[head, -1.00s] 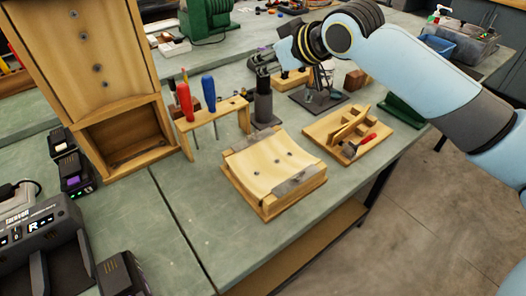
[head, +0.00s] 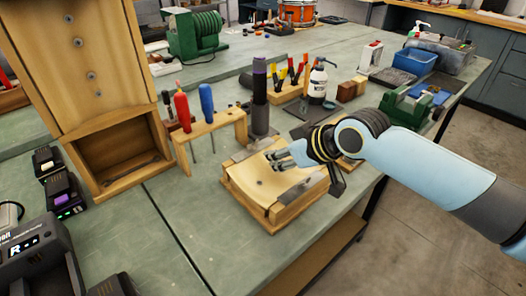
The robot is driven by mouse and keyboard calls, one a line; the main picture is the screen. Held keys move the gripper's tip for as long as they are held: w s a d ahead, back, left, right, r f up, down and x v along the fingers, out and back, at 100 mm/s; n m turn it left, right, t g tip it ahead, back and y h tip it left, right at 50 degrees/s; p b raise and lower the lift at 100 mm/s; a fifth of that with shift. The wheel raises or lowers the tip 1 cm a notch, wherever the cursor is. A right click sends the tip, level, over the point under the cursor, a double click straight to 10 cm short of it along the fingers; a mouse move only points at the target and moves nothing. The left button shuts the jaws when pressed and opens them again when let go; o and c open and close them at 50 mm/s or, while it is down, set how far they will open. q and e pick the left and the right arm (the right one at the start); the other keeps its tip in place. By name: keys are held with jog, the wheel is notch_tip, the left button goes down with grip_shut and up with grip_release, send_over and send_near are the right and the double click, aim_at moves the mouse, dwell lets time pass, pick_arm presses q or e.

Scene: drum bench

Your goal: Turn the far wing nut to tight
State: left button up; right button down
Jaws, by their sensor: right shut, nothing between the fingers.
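A wooden fixture (head: 268,216) stands on the bench with a curved, pale wooden piece (head: 252,182) in it. A grey metal strip (head: 246,152) lies along its far edge and another (head: 303,188) along its right edge. I cannot make out a wing nut clearly; small dark spots show on the curved piece. My right gripper (head: 274,160) is over the far right part of the fixture, its grey fingers pointing left, shut and empty. I cannot tell whether the fingers touch anything. My left gripper is out of view.
A wooden rack (head: 214,127) with red and blue screwdrivers stands behind the fixture, beside a tall dark cylinder (head: 260,98). A tall wooden case (head: 95,65) stands at the left. Bench space left of the fixture is clear.

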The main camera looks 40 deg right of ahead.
aim_at(251, 151)
jog(key=w, duration=0.1)
jog(key=w+a, duration=0.1)
jog(key=w, duration=0.1)
jog(key=shift+w+p, duration=0.3)
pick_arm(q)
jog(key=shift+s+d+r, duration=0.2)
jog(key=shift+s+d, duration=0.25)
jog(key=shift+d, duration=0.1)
pick_arm(e)
jog(key=shift+w+f, duration=0.1)
jog(key=shift+w, duration=0.15)
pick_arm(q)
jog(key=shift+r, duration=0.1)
pick_arm(e)
jog(key=shift+w, duration=0.1)
jog(key=shift+w+a+r+p, duration=0.2)
jog(key=shift+w+a+p, duration=0.05)
jog(key=shift+p, duration=0.25)
jog(key=shift+a+p, duration=0.1)
jog(key=shift+p, duration=0.25)
jog(key=shift+a, duration=0.1)
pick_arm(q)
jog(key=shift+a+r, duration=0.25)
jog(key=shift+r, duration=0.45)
pick_arm(e)
jog(key=shift+f, duration=0.1)
